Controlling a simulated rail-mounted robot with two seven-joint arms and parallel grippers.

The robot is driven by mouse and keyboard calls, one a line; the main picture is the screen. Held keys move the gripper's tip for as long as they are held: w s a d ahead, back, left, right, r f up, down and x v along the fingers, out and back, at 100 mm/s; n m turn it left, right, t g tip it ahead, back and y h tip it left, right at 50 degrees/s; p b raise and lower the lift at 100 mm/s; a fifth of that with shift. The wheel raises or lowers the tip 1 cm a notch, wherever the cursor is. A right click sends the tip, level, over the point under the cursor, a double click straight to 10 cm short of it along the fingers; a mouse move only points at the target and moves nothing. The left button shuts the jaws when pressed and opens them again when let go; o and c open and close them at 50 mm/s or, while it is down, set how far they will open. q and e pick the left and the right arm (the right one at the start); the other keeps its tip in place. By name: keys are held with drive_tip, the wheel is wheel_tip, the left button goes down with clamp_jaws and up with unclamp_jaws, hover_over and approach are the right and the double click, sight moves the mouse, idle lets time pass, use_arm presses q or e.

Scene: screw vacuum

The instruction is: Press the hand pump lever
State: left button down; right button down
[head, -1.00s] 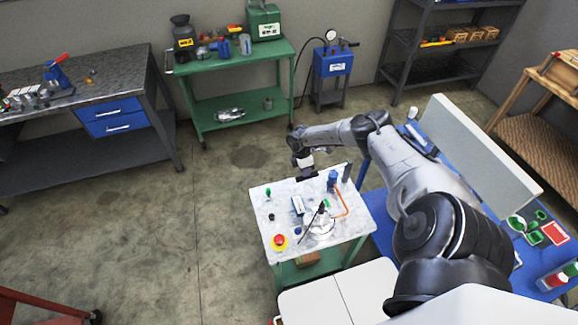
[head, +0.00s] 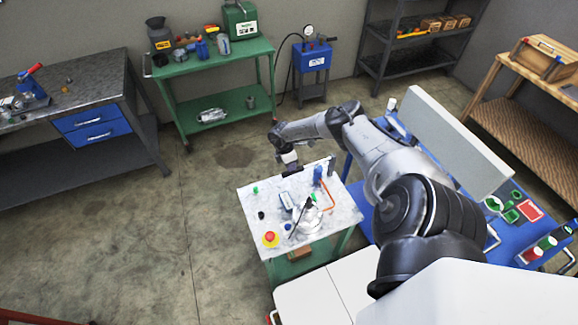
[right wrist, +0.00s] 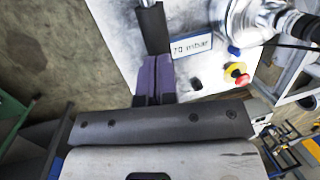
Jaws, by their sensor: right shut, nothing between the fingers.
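The hand pump stands at the back of the small white-topped table (head: 252,208); its blue body (head: 317,173) shows in the head view. A dark bar beside it looks like its lever; in the right wrist view the lever's black grip (right wrist: 153,30) has a silver rod beyond it. My right gripper (head: 291,166) is over the lever's outer end. In the right wrist view its purple fingers (right wrist: 155,80) are shut with nothing between them, close to the black grip. I cannot tell whether they touch it. My left gripper is not in view.
On the same table are a display reading 70 mbar (right wrist: 191,45), a metal dome (head: 311,224) with a thin black handle, and a red button (head: 270,238) on a yellow base. A blue workbench (head: 366,222) stands to the right. Open floor lies to the left.

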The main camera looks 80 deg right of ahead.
drive_tip(key=v, duration=1.2)
drive_tip(key=shift+r, duration=0.35)
drive_tip(key=shift+d, duration=0.1)
